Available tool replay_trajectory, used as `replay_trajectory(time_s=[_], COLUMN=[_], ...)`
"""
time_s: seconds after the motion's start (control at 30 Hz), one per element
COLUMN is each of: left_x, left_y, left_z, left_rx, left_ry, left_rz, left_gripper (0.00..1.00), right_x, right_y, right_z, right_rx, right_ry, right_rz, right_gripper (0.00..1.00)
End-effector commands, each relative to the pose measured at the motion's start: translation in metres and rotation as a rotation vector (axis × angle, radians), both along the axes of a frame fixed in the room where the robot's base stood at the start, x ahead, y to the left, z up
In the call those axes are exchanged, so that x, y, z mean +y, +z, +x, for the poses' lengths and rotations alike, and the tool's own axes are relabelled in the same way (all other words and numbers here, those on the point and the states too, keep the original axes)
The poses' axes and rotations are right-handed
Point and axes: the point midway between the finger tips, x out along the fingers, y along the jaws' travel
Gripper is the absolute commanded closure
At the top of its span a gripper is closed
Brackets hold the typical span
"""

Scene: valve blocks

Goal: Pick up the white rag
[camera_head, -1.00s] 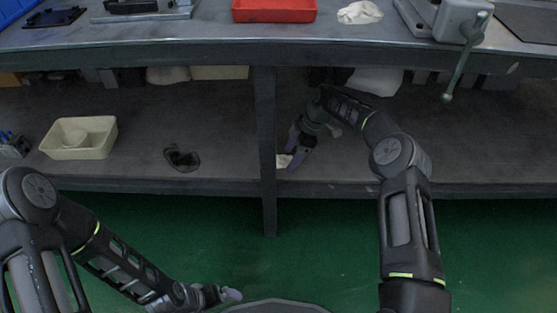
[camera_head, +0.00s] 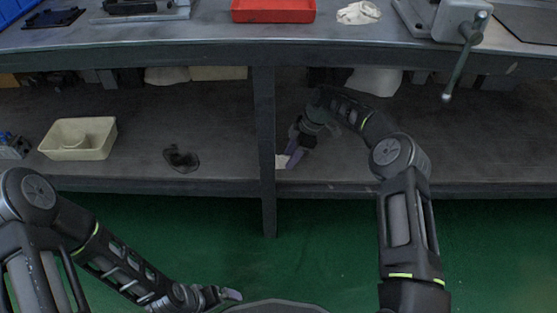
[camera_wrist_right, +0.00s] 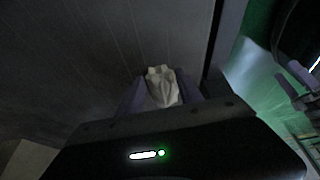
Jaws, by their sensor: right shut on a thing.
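The lower shelf (camera_head: 225,130) holds a cream bin (camera_head: 78,139) and a dark object (camera_head: 181,158) to the left. A middle post (camera_head: 265,150) stands close to my right gripper. The tabletop above carries a red tray (camera_head: 273,11), another white cloth (camera_head: 358,13) and a vise (camera_head: 455,20).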

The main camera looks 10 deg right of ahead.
Motion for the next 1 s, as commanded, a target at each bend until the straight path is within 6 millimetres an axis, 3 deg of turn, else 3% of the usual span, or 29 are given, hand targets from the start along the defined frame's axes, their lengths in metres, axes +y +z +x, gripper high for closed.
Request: replay_trajectory(time_s=[0.37,0.67,0.87,1.0], left_x=[0.000,0.000,0.000,0.000], left_y=[0.004,0.022,0.032,0.042], left_z=[0.000,-0.003,-0.005,-0.007], left_rx=[0.000,0.005,0.011,0.014], left_ry=[0.000,-0.004,-0.006,-0.008], left_rz=[0.000,0.001,0.000,0.000], left_gripper=[0.04,0.04,0.04,0.04], right_x=[0.000,-0.003,-0.050,-0.094], right_y=[0.008,0.040,0.038,0.038], right_z=[0.000,0.000,-0.008,-0.016], right_rx=[-0.001,-0.001,0.002,0.001], right_ry=[0.000,-0.002,-0.006,-0.008], right_rz=[0.000,-0.001,-0.001,0.000], right_gripper=[0.96,0.96,0.96,0.96])
